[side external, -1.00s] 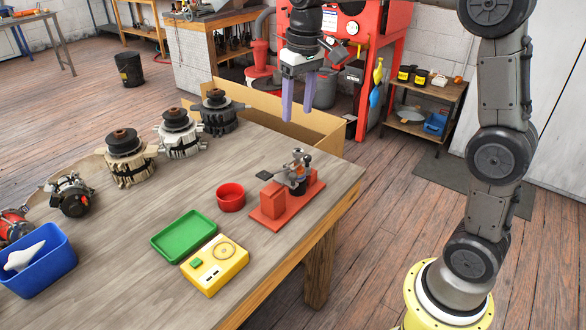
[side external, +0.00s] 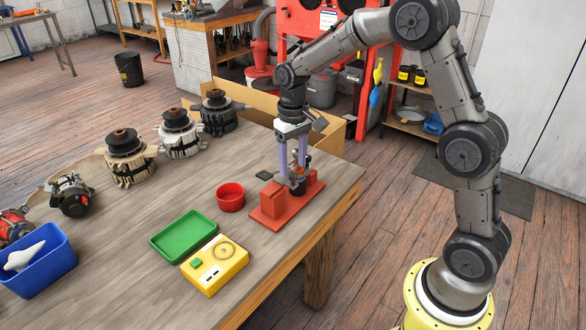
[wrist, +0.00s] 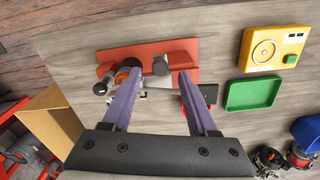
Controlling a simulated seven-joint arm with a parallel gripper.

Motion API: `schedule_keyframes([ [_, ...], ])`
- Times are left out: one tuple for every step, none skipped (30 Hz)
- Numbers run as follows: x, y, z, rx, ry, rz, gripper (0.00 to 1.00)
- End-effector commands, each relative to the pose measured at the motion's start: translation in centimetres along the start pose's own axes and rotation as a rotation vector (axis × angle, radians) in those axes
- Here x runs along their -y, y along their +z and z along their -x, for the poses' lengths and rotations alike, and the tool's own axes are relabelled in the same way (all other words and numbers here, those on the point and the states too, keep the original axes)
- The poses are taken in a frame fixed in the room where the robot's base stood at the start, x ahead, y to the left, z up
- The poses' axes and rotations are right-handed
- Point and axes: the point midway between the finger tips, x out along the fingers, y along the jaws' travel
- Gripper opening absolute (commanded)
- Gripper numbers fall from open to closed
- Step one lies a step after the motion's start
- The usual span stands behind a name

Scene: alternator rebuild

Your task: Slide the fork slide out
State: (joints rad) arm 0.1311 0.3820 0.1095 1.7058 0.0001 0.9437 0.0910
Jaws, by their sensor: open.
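A red fixture (side external: 267,213) stands near the table's right edge, with a raised red block, a dark cylinder and an orange part on it. A grey metal piece, apparently the fork slide (wrist: 158,86), lies across it; its outline is partly hidden by my fingers. My gripper (side external: 293,168) points down over the fixture, open, its two purple fingers apart. In the wrist view my gripper (wrist: 159,74) has the grey piece showing between its fingers, with no clear contact. A small black plate (side external: 263,175) beside the fixture also shows behind the right finger in the wrist view.
A red round bowl (side external: 231,198), a green tray (side external: 160,243) and a yellow device (side external: 230,272) stand left of the fixture. Several alternator assemblies line the table's back edge. Bare tabletop lies left of the bowl.

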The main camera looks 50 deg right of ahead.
Motion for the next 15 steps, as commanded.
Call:
schedule_keyframes([
  [0.0, 0.0, -0.8, 0.003, 0.000, 0.000, 0.59],
  [0.0, 0.1, -1.1, 0.003, 0.000, 0.000, 0.59],
  [0.0, 0.0, -1.5, 0.002, 0.000, 0.000, 0.59],
  [0.0, 0.0, -1.7, 0.002, 0.000, 0.000, 0.59],
  [0.0, 0.0, -1.9, 0.002, 0.000, 0.000, 0.59],
  [0.0, 0.0, -2.1, 0.001, 0.000, 0.000, 0.59],
  [0.0, 0.0, -2.2, 0.000, 0.000, 0.000, 0.59],
  [0.0, 0.0, -2.3, 0.000, 0.000, 0.000, 0.59],
  [0.0, 0.0, -2.4, -0.001, 0.000, 0.000, 0.59],
  [0.0, 0.0, -2.4, -0.001, 0.000, 0.000, 0.59],
  [0.0, 0.0, -2.5, -0.001, 0.000, 0.000, 0.59],
  [0.0, 0.0, -2.5, -0.001, 0.000, 0.000, 0.59],
  [0.0, 0.0, -2.5, -0.001, 0.000, 0.000, 0.59],
  [0.0, 0.0, -2.5, -0.001, 0.000, 0.000, 0.59],
  [0.0, 0.0, -2.5, -0.001, 0.000, 0.000, 0.59],
])
